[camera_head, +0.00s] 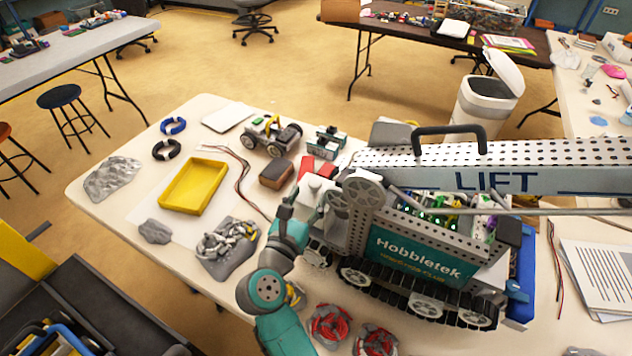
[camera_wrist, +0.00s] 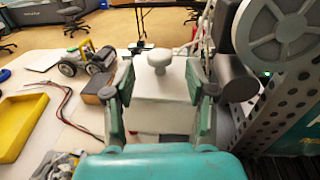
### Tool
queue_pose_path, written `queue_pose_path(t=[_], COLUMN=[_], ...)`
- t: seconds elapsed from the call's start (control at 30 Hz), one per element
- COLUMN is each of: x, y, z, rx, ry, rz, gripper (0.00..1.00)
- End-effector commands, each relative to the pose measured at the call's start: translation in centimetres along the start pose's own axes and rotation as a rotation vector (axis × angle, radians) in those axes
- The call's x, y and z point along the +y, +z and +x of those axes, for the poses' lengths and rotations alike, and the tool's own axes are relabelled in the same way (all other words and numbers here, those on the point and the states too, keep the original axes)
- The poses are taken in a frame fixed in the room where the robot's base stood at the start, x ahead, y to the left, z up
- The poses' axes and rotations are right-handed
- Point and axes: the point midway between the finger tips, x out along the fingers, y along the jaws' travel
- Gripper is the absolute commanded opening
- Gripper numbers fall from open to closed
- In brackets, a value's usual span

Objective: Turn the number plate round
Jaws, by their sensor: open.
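A white block with a round knob on top (camera_wrist: 160,85) stands at the front end of the tracked robot; I see no number on it and cannot tell whether it is the number plate. My gripper (camera_wrist: 161,72) is open, with one finger on each side of this block and its knob. I cannot tell whether the fingers touch it. In the head view my gripper (camera_head: 303,205) is at the left end of the tracked robot (camera_head: 415,262), which carries a "Hobbletek" sign and a "LIFT" beam (camera_head: 495,180). My gripper partly hides the block there.
The tracked robot and its perforated frame (camera_wrist: 285,100) stand close on my gripper's right. A brown block (camera_head: 276,173), a yellow tray (camera_head: 193,187), a small wheeled car (camera_head: 270,135) and a grey rock with tangled parts (camera_head: 228,247) lie to the left on the white table (camera_head: 110,205).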

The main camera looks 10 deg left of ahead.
Motion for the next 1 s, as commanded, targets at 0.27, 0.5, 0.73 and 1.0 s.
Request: queue_pose_path(t=[0.27, 0.5, 0.73, 1.0], x=[0.0, 0.0, 0.0, 0.0], y=[0.0, 0.0, 0.0, 0.0], z=[4.2, 5.4, 5.4, 5.4], rx=[-0.001, 0.000, -0.001, -0.001], ry=[-0.001, 0.000, 0.001, 0.000], rz=[-0.002, -0.001, -0.001, -0.002], gripper=[0.56, 0.56, 0.56, 0.00])
